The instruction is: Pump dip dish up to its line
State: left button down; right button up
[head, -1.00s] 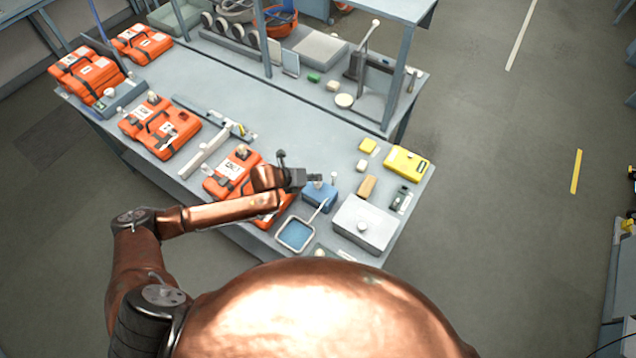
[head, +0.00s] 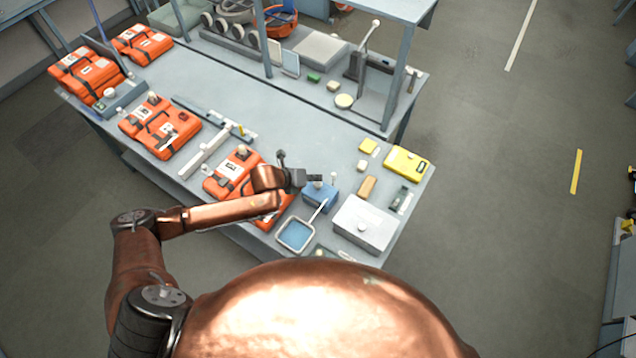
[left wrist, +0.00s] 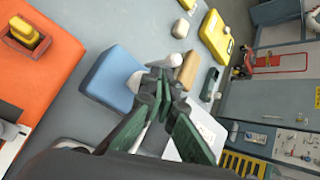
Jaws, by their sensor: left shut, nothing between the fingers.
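The dip dish (head: 295,234) is a square, pale-rimmed tray with blue liquid in it, near the front edge of the bench. I cannot make out its line. A blue box-shaped pump (head: 318,196) stands just behind it, with a pale spout reaching toward the dish. In the left wrist view the blue box (left wrist: 108,78) has a white round knob (left wrist: 134,82) on top. My left gripper (head: 318,178) is shut and empty, just above the box by the knob. Its dark green fingers (left wrist: 163,80) partly hide the knob. My right gripper is not in view.
A white lidded box (head: 364,225) stands right of the dish. Orange cases (head: 232,172) lie left of my gripper, under my forearm. A tan block (head: 367,187), a small white peg (head: 334,178) and a yellow case (head: 407,163) are nearby.

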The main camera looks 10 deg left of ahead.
pick_arm(q)
jog(key=shift+f, duration=0.15)
jog(key=shift+f, duration=0.25)
